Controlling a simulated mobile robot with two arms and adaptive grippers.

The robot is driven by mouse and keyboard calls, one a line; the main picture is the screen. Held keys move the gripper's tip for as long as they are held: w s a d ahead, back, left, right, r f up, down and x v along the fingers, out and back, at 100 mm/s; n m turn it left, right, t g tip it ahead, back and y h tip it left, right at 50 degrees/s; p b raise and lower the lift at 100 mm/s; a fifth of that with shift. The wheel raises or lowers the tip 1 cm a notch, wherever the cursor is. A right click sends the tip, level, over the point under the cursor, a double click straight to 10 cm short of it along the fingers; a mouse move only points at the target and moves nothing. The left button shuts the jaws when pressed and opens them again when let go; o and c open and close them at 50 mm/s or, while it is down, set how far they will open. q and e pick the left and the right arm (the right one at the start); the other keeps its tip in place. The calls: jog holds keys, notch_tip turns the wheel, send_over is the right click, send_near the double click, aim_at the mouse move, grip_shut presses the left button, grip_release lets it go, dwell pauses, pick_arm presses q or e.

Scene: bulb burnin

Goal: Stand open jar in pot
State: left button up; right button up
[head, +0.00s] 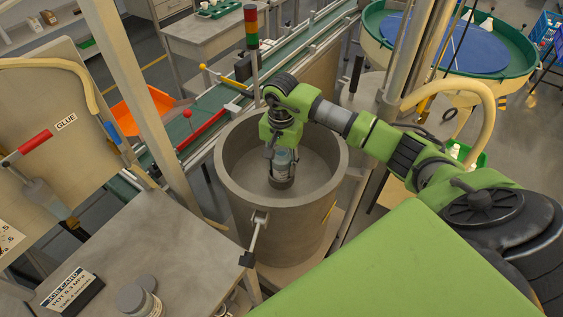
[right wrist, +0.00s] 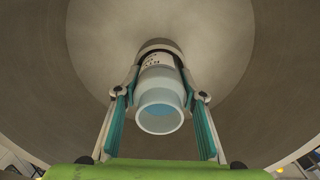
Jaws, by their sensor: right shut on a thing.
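The open jar (head: 284,166) is upright inside the large grey pot (head: 232,200). My right gripper (head: 282,150) reaches down into the pot from above and is shut on the jar. In the right wrist view the jar (right wrist: 160,112) sits between the two fingers (right wrist: 160,100), its round mouth facing the camera, uncovered, with pale blue inside. The pot's inner wall (right wrist: 90,40) surrounds it. The jar is low in the pot, near the floor; I cannot tell whether its base touches. My left gripper is not in view.
A grey bench (head: 150,235) at the lower left holds a job card (head: 75,290), a grey lid (head: 132,298) and a small container (head: 150,290). A post stands left of the pot, and a conveyor (head: 200,120) runs behind it. A lever (head: 256,235) sticks out of the pot's front.

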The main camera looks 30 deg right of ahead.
aim_at(281, 150)
jog(key=shift+f, duration=0.15)
jog(key=o, duration=1.3)
notch_tip(281, 150, up, 11)
jog(key=b, duration=0.3)
jog(key=shift+b, duration=0.35)
jog(key=shift+r, duration=0.65)
